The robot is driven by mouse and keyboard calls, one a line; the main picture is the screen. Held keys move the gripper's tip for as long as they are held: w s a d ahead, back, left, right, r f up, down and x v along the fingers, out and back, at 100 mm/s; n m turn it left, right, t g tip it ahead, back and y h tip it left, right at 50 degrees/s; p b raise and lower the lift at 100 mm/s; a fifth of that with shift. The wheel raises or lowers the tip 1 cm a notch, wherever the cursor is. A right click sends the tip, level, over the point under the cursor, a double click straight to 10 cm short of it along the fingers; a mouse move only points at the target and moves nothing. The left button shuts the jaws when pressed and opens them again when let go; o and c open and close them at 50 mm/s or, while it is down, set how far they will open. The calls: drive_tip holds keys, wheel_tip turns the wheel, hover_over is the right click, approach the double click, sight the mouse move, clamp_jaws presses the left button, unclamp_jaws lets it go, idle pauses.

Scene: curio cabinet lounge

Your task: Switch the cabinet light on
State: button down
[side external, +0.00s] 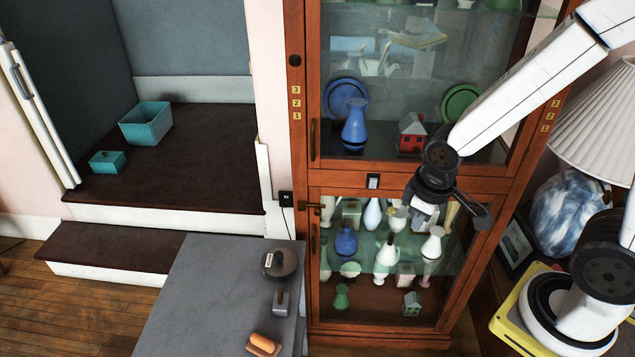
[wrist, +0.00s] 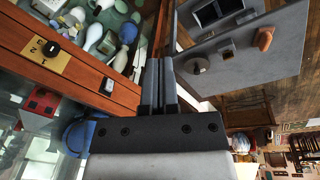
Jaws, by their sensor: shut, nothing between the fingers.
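The wooden curio cabinet (side external: 300,150) stands in the middle of the side view, with glass doors above and below. A small switch (side external: 373,181) sits on the rail between the doors. I cannot tell whether the cabinet light is on.
A grey table (side external: 205,285) stands front left of the cabinet, holding a dark round lidded item (side external: 280,262) and an orange-topped block (side external: 263,343). A lamp with a pleated shade (side external: 595,125) stands at right. A latch (side external: 312,205) sticks out at the lower door's left edge.

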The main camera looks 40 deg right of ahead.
drive_tip(key=w+d+f+n+h, duration=0.1)
drive_tip(key=d+n+h, duration=0.15)
drive_tip(key=n, duration=0.35)
drive_tip(key=d+f+n+h, duration=0.1)
drive_tip(key=f+n+h, duration=0.15)
drive_tip(key=n, duration=0.35)
drive_tip(key=w+a+n+t+h, duration=0.2)
drive_tip(key=w+n+t, duration=0.4)
drive_tip(key=n, duration=0.6)
drive_tip(key=shift+w+a, duration=0.8)
drive_tip(key=shift+w, duration=0.6)
approach(371, 183)
drive_tip(key=w+d+f, duration=0.1)
drive_tip(key=f, duration=0.2)
drive_tip(key=w+d+f, duration=0.1)
drive_tip(key=shift+w+d+f, duration=0.2)
drive_tip(key=shift+w+d, duration=0.1)
drive_tip(key=shift+d, duration=0.05)
drive_tip(key=shift+w+d+r, duration=0.15)
drive_tip(key=shift+w+d, duration=0.3)
drive_tip(key=shift+w, duration=0.1)
drive_tip(key=shift+d, duration=0.1)
